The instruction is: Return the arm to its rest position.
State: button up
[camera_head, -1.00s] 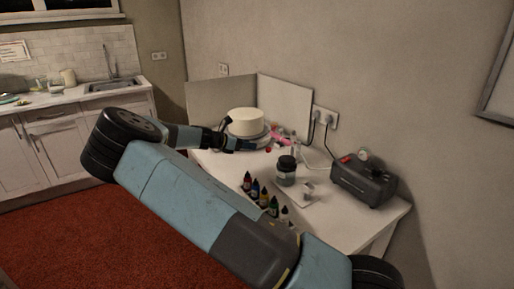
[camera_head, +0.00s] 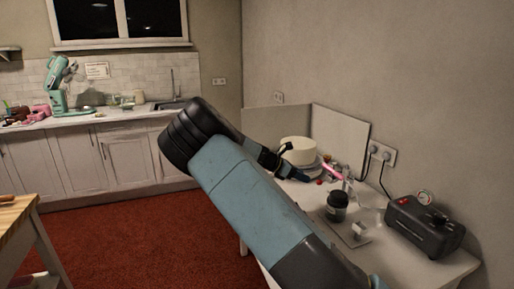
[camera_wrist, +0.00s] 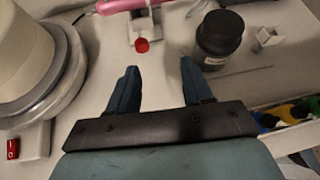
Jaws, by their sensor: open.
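My arm reaches over the white worktable (camera_head: 410,275) in the head view. My gripper (camera_wrist: 158,78) is open and empty in the wrist view, its two blue fingers apart above the table. In the head view the gripper (camera_head: 300,176) is small and partly hidden by my wrist. A white cake (camera_head: 299,151) stands on a turntable (camera_wrist: 72,75), to the left of the fingers in the wrist view. A dark jar (camera_wrist: 219,36) stands just beyond the right finger. A pink tool (camera_wrist: 118,5) lies beyond the fingers on a small holder with a red knob (camera_wrist: 142,45).
A dark compressor (camera_head: 424,227) with a gauge stands at the table's right. Several colour bottles (camera_wrist: 290,113) stand at right in the wrist view. White panels (camera_head: 340,137) and a wall back the table. A wooden-topped table (camera_head: 15,212) is at far left; red floor (camera_head: 140,240) between is clear.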

jog(key=s+d+r+m+g+y, duration=0.1)
jog(key=s+d+r+m+y, duration=0.35)
jog(key=s, duration=0.45)
jog(key=s+d+r+m+y, duration=0.2)
jog(key=s+r+m+y, duration=0.25)
jog(key=s+m, duration=0.35)
jog(key=s+a+r+m+t+y, duration=0.1)
jog(key=s+r, duration=0.3)
jog(key=s, duration=0.5)
jog(key=s+a+r+m+t+y, duration=0.1)
jog(key=s+r+m, duration=0.3)
jog(key=s, duration=0.6)
jog(key=s+a+r+m+t, duration=0.1)
jog(key=s+r+m+t, duration=0.1)
jog(key=s+r, duration=0.3)
jog(key=shift+s+a+m+t+y, duration=0.4)
jog(key=shift+s+m, duration=0.35)
jog(key=shift+s, duration=1.5)
